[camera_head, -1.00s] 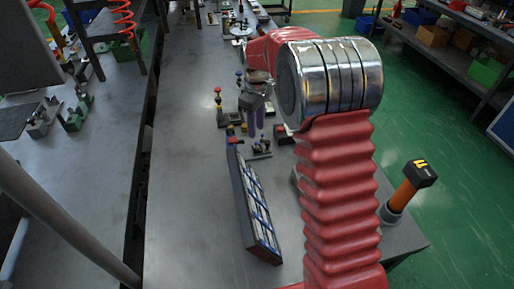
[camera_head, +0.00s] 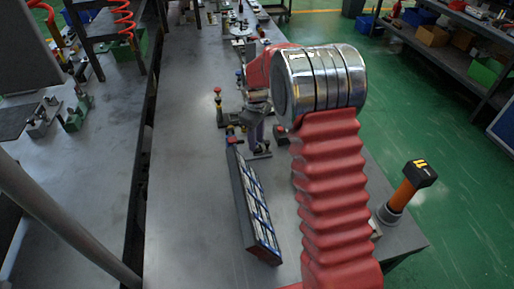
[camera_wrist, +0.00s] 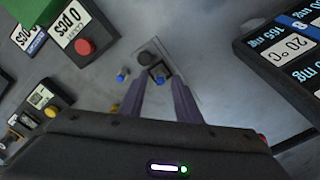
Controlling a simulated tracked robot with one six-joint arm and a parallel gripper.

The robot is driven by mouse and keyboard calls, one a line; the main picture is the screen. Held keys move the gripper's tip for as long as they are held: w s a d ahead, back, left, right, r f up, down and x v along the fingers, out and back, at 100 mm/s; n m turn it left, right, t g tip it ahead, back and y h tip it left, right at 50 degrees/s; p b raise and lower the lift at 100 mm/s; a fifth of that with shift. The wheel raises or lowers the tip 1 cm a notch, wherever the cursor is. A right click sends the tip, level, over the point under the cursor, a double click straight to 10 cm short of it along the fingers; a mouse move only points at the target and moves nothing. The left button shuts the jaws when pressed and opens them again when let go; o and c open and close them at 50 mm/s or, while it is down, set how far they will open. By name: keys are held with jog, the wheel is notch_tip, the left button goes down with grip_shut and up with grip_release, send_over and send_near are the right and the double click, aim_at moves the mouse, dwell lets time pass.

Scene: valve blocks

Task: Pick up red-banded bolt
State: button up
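In the head view my gripper (camera_head: 254,148) points down over the table beside a small fixture, partly hidden by my arm. I cannot clearly make out a red-banded bolt; a small red part (camera_head: 231,140) shows at the far end of the long rack, too small to identify.
The long dark rack with labels (camera_head: 258,215) lies near my gripper and fills the right of the wrist view (camera_wrist: 285,65). A black box with a red button (camera_wrist: 88,40) stands at left. Red- and yellow-topped valve posts (camera_head: 219,108) stand beyond.

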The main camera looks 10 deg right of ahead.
jog(key=shift+f, duration=0.25)
jog(key=shift+c, duration=0.5)
grip_shut()
